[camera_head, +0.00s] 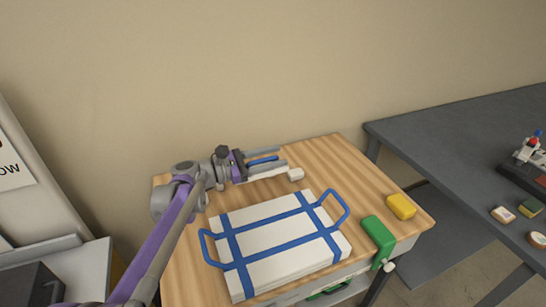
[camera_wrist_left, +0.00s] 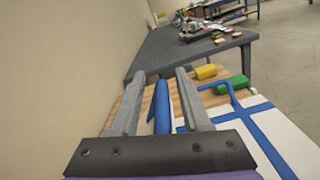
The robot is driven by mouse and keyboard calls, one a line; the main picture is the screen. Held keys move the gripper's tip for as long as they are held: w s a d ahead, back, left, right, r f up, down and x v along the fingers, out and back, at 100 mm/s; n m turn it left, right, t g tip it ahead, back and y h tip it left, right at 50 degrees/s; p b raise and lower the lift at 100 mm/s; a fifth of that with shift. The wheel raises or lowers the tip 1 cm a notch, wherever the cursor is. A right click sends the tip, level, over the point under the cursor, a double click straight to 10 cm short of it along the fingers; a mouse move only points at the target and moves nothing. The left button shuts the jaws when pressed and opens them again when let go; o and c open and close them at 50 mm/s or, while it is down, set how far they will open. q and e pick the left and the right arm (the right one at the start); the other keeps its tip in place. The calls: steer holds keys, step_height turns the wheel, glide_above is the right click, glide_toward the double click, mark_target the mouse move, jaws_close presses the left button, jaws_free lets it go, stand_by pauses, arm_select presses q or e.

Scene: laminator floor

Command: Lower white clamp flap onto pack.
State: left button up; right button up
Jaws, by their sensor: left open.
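The pack (camera_head: 265,231) is a flat white stack on the wooden table, crossed by blue straps with a raised blue loop at each end. Its white top and a blue strap also show at the right of the left wrist view (camera_wrist_left: 275,128). My left gripper (camera_head: 281,157) is open behind the pack, near the table's back edge. A blue bar (camera_wrist_left: 161,105) lies between its two grey fingers with gaps beside it. A white piece with a blocky end (camera_head: 296,174), probably the clamp flap, shows just in front of the fingers. The rest of it is hidden by the gripper.
A green block (camera_head: 378,235) sits at the wooden table's (camera_head: 350,170) right front edge, with a yellow block (camera_head: 401,206) behind it. A dark grey table (camera_head: 450,135) with small items stands to the right. A beige wall rises close behind my left gripper.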

arm_select(q)
steer(key=v, duration=1)
steer(key=shift+s+a, duration=0.15)
steer(key=shift+a, duration=0.25)
